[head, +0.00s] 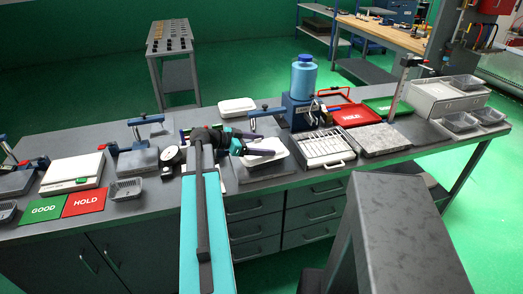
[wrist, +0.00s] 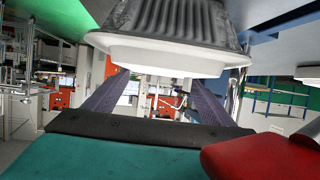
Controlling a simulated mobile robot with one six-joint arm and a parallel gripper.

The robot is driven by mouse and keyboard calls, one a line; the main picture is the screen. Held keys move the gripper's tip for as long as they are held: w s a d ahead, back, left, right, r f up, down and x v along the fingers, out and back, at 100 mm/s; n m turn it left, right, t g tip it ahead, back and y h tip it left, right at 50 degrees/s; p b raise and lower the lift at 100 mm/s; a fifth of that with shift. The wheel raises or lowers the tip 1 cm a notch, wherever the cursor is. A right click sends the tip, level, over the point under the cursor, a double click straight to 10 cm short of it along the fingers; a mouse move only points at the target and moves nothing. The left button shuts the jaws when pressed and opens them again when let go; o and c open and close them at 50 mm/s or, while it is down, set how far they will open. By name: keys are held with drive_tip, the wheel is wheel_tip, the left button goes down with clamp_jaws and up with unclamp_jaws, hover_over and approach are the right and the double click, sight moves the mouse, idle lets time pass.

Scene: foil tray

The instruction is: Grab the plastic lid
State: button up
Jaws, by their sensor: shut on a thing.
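A white plastic lid (wrist: 155,55) shows large in the wrist view, with its pale edge between my two purple fingers. It also shows in the head view as a white shape (head: 280,163) just below and beside the fingers. My gripper (head: 262,150) is closed on the lid. In the wrist view my fingers (wrist: 155,92) reach to the lid's rim; the exact contact is partly hidden. A grey ribbed foil tray (wrist: 180,18) lies directly against the lid; I cannot tell whether they are joined.
Another white lidded item (head: 237,106) stands behind my gripper. A blue bottle (head: 304,78) on a blue stand is behind right. A slotted white rack (head: 322,147) and grey slab (head: 376,139) are right. A green GOOD mat (head: 45,209) and red HOLD mat (head: 84,200) lie left.

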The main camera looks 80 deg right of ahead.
drive_tip(key=shift+r, duration=0.15)
drive_tip(key=shift+r+b, duration=0.75)
drive_tip(key=shift+r, duration=0.6)
drive_tip(key=shift+s+a+r, duration=0.1)
drive_tip(key=shift+r, duration=0.15)
drive_tip(key=s+a+b, duration=0.1)
drive_tip(key=s+a, duration=0.1)
drive_tip(key=s, duration=0.2)
drive_tip(key=s+a+r+b, duration=0.1)
drive_tip(key=s+a, duration=0.2)
drive_tip(key=s, duration=0.2)
drive_tip(key=s+a+b, duration=0.2)
drive_tip(key=s, duration=0.3)
drive_tip(key=shift+a+r, duration=0.2)
drive_tip(key=shift+r, duration=0.05)
